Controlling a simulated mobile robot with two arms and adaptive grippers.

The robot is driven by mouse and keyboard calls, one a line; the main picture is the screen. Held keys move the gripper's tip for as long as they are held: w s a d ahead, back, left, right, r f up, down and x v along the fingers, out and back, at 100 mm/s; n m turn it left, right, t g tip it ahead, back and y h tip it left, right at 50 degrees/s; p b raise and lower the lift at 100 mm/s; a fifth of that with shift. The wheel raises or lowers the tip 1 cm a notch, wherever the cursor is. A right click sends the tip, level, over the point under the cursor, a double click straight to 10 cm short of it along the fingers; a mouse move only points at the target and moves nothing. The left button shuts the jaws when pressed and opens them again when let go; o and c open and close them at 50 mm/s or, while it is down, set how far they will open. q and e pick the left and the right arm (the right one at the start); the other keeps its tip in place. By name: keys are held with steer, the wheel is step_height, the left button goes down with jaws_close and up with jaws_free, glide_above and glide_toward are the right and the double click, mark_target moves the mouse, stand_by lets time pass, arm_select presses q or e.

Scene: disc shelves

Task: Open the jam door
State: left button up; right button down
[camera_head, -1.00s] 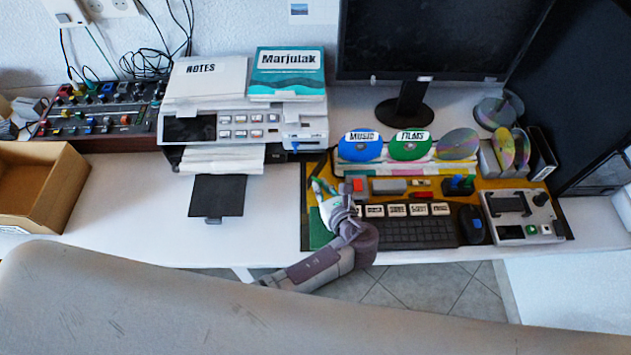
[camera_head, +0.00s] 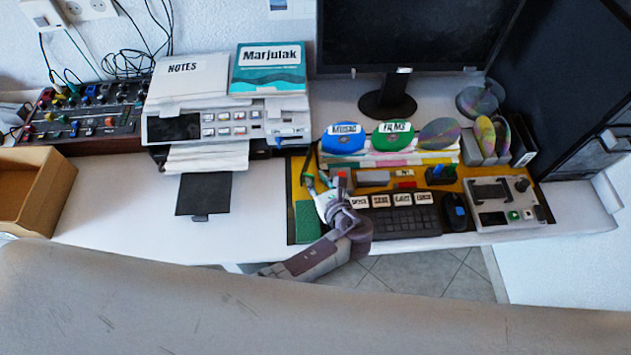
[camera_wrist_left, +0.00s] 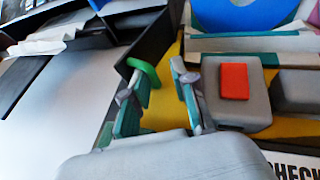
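The printer (camera_head: 228,128) stands at the back left of the desk, with paper in its front slot and a flat black panel (camera_head: 204,194) out in front. I cannot make out a part marked as a jam door. My left gripper (camera_head: 319,187) is over the left end of the yellow console, right of the printer and apart from it. In the left wrist view its two teal-padded fingers (camera_wrist_left: 160,98) stand apart. A green loop (camera_wrist_left: 147,72) shows between them, beyond the tips; I cannot tell if they touch it. My right gripper is not in view.
The console (camera_head: 296,172) holds a red button (camera_wrist_left: 234,80), a keyboard (camera_head: 402,222) and labelled keys. Discs (camera_head: 393,136) stand behind it under a monitor (camera_head: 420,35). A cardboard box (camera_head: 45,195) is at left. The desk (camera_head: 130,210) between box and black panel is clear.

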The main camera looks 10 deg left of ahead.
arm_select(q)
steer(key=shift+o, duration=0.7)
steer(key=shift+w+r, duration=0.1)
steer(key=shift+w, duration=0.3)
steer(key=shift+a, duration=0.1)
steer(key=shift+s+a, duration=0.1)
